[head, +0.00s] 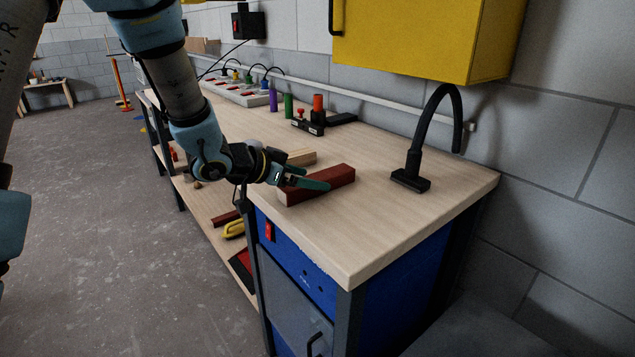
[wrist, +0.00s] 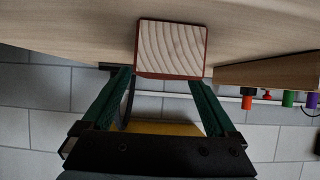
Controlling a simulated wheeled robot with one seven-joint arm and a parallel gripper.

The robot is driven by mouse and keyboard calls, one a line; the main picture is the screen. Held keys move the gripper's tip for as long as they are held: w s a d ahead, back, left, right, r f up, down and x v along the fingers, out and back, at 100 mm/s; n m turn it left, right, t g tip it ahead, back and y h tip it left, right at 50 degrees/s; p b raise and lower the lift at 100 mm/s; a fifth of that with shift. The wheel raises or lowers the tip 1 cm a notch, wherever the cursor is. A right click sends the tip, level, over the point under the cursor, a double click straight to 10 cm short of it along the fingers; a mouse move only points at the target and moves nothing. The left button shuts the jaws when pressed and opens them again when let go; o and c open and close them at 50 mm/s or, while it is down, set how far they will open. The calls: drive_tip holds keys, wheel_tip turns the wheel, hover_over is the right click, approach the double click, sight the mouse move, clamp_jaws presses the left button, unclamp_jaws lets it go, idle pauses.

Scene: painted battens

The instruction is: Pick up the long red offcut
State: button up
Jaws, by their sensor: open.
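The long red offcut (head: 330,184) lies on the wooden workbench (head: 385,225) near its front edge. Its bare wood-grain end with red edges (wrist: 171,48) faces the camera in the wrist view. My gripper (head: 308,181) is at the offcut's near end, with its green fingers apart. In the wrist view the fingers (wrist: 165,78) reach up to the left and right sides of the offcut's end. I cannot tell whether they touch it. Part of the offcut is hidden behind a finger in the head view.
A plain wooden batten (head: 301,157) lies beyond my gripper. A black curved lamp (head: 412,175) stands to the right. Purple (head: 273,100), green (head: 288,106) and orange (head: 318,104) cylinders stand farther back. A yellow cabinet (head: 430,40) hangs above. The bench's right front corner is clear.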

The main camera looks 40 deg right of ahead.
sight(318, 177)
drive_tip(key=x, duration=0.3)
drive_tip(key=shift+d, duration=0.2)
clamp_jaws()
idle(0.6)
